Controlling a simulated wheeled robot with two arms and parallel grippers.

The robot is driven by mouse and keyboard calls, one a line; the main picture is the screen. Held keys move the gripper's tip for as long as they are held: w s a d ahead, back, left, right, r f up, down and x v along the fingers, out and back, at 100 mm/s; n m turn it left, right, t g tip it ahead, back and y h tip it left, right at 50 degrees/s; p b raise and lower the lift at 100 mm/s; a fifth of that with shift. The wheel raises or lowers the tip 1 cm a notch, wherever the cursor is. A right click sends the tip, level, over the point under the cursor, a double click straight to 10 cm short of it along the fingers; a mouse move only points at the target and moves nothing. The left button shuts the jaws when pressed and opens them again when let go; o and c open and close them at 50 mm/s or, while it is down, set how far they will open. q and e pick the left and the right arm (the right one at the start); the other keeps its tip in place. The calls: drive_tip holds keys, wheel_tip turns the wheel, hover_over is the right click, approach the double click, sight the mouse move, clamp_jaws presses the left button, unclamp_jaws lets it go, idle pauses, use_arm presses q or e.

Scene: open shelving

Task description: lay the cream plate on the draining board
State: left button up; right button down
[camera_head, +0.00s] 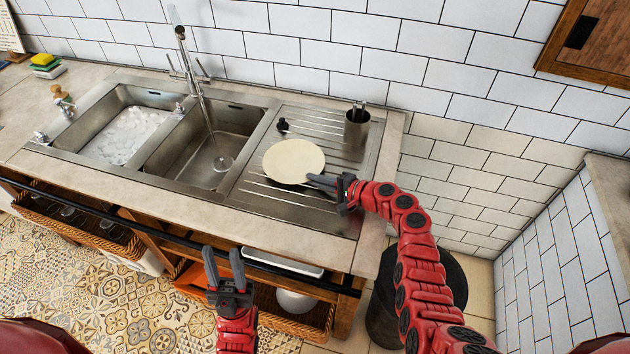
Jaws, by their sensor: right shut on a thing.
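The cream plate (293,160) is over the ridged metal draining board (262,191), to the right of the sink. It looks flat and level; whether it touches the board I cannot tell. My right gripper (322,182) is shut on the plate's right front rim. My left gripper (223,268) is in front of the counter, below its edge, with its two fingers apart and nothing between them.
Two sink basins lie left, the left one (98,140) with whitish contents. A dark rail (190,235) runs along the counter front.

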drive_tip(key=shift+f, duration=0.1)
drive_tip(key=c, duration=1)
unclamp_jaws()
drive_tip(key=shift+o, duration=0.3)
drive_tip(key=shift+s+f, duration=0.15)
drive_tip(key=shift+f, duration=0.05)
drive_tip(key=shift+s+d, duration=0.1)
drive_tip(key=shift+d, duration=0.15)
drive_tip(key=b+v, duration=0.1)
drive_tip(key=v, duration=0.4)
drive_tip(key=b+v, duration=0.1)
drive_tip(key=v, duration=0.5)
drive_tip(key=r+b+v, duration=0.1)
drive_tip(key=v, duration=0.5)
drive_tip(key=shift+a+f, duration=0.1)
